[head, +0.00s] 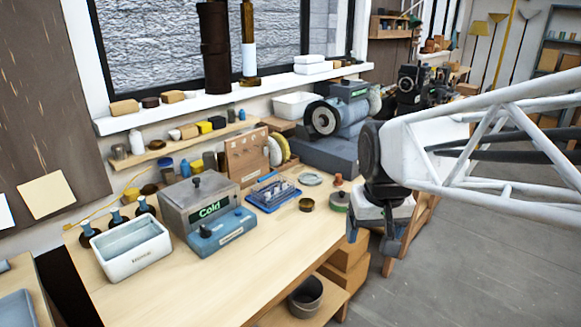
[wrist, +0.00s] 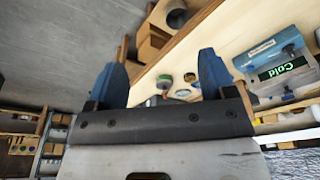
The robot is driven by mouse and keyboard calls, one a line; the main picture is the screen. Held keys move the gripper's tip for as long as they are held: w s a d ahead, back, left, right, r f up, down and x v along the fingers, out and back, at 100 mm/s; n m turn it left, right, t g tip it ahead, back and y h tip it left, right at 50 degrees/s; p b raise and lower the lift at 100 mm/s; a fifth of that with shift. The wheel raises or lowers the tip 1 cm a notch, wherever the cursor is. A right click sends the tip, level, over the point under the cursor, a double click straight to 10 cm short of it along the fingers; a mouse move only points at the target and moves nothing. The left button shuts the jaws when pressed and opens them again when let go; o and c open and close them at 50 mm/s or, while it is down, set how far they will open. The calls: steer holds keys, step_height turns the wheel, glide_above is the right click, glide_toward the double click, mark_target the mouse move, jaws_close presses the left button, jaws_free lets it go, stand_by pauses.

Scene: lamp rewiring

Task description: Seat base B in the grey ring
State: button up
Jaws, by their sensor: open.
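My gripper (head: 372,238) hangs past the right edge of the workbench, fingers down, open and with nothing between the fingers. In the wrist view its two blue fingers (wrist: 163,70) stand wide apart, with the bench edge beyond them. A pale grey ring (head: 311,179) lies flat on the bench, right of the blue rack. Near it are a green round piece (head: 340,200), a dark round piece with a brass-coloured top (head: 306,204) and a small reddish piece (head: 338,181). No letters are readable, so I cannot tell which is base B. The green piece also shows in the wrist view (wrist: 164,80).
A blue rack of small parts (head: 273,193), a steel box with a "Cold" display (head: 203,207) and a white tub (head: 131,248) stand to the left. A grinder (head: 335,125) stands behind. The front right bench top is clear. A grey pot (head: 305,296) sits on the lower shelf.

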steer(key=w+a, duration=0.1)
steer(key=w, duration=1)
steer(key=n+g, duration=0.1)
steer(key=g, duration=0.1)
glide_above(307, 202)
step_height(307, 202, down, 16)
steer(key=shift+w+r, duration=0.1)
steer(key=shift+r, duration=0.05)
steer(key=shift+f, duration=0.2)
steer(key=shift+f, duration=3.8)
